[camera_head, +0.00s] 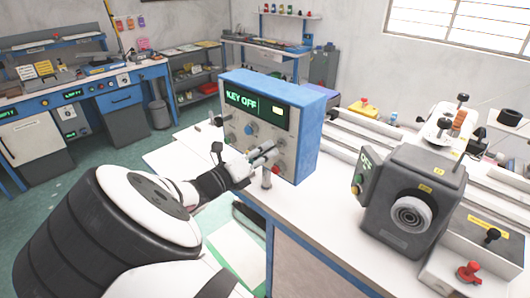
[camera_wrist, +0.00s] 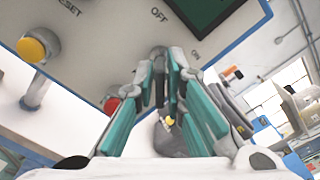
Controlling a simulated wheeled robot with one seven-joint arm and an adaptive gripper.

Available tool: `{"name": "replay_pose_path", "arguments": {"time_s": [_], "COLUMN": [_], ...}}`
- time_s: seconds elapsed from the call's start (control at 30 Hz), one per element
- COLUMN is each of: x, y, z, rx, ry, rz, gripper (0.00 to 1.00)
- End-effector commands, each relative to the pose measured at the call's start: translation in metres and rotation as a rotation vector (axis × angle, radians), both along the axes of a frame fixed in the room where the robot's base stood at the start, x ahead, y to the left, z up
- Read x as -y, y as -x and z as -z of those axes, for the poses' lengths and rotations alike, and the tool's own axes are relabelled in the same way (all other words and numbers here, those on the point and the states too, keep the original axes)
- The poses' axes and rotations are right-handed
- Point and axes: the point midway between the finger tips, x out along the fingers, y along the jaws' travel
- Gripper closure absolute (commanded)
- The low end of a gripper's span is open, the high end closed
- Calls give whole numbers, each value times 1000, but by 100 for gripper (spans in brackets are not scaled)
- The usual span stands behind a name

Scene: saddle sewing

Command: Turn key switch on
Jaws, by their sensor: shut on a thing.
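The blue and grey control box (camera_head: 301,150) stands on the white bench, and its display (camera_head: 241,100) reads "KEY OFF". My gripper (camera_head: 264,156) is at the lower right of the box's front panel. In the wrist view my gripper (camera_wrist: 162,82) has its fingers closed around the key switch (camera_wrist: 159,58), below the "OFF" and "ON" labels. The fingers cover much of the key, and its exact angle is hard to tell. In the head view the gripper hides the key.
A dark grey machine (camera_head: 412,200) stands to the right on the bench.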

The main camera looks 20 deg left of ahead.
Motion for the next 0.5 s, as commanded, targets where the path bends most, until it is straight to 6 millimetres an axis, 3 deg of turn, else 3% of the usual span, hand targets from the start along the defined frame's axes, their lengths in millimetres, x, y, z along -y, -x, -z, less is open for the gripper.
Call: {"name": "replay_pose_path", "arguments": {"time_s": [0.5], "x": [1], "y": [1], "z": [-1], "rx": [117], "ry": [-283], "rz": [1], "gripper": [100]}}
